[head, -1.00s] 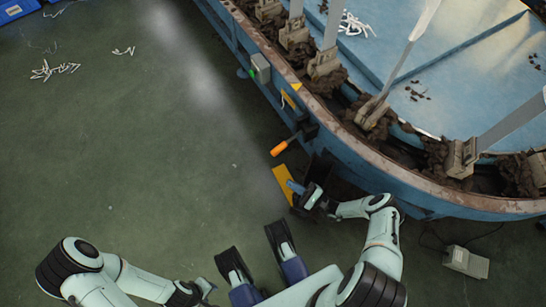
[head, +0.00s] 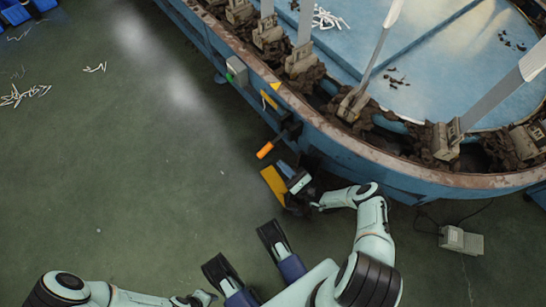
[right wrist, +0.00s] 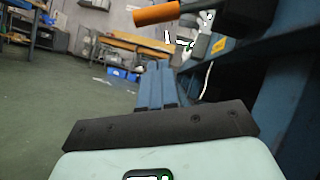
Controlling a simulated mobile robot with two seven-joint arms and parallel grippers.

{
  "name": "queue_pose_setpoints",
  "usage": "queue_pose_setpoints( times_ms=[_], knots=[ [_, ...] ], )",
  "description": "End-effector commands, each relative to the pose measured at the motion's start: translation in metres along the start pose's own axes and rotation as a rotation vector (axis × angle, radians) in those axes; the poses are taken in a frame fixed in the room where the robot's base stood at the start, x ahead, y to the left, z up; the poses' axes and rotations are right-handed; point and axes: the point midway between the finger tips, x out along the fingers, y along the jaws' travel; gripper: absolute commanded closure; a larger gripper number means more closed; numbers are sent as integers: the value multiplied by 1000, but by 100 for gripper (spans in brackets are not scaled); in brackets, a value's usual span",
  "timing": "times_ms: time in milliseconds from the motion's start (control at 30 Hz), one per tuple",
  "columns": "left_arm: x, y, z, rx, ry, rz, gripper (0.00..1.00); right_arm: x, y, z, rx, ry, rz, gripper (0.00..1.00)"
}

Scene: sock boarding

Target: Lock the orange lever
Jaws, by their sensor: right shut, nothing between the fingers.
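The orange lever (head: 265,150) sticks out from the blue rim of the round machine on a dark mount. Its handle points down and left in the head view. It also shows at the top of the right wrist view (right wrist: 157,14), lying nearly level. My right gripper (head: 287,169) is just below and right of the handle in the head view, apart from it. In the right wrist view its blue fingers (right wrist: 155,85) are together and empty, below the handle. My left gripper (head: 203,298) is at the bottom edge, away from the machine, and its fingers are unclear.
The blue round machine (head: 345,150) fills the upper right. A yellow plate (head: 274,185) lies close to my right gripper. A grey switch box (head: 237,71) is on the rim further up. A grey box (head: 461,240) with a cable is on the floor at right. Floor at left is mostly clear.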

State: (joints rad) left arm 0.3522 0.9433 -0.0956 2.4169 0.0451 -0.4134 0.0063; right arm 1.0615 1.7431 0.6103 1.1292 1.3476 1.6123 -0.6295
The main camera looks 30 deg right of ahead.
Motion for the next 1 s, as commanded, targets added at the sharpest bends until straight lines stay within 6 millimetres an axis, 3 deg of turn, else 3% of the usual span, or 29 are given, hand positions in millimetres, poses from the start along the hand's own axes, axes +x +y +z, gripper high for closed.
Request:
queue_pose_setpoints(
  times_ms=[167,400,1000],
  knots=[
    [3,-4,5,-7,-19,-9,57,40,0,1,1,-3,2,100],
    [4,-5,6,-7,-22,-10,57,57,-1,22,-1,0,0,100],
    [4,-5,7,-8,-24,-11,57,62,0,29,2,1,-2,100]
  ],
)
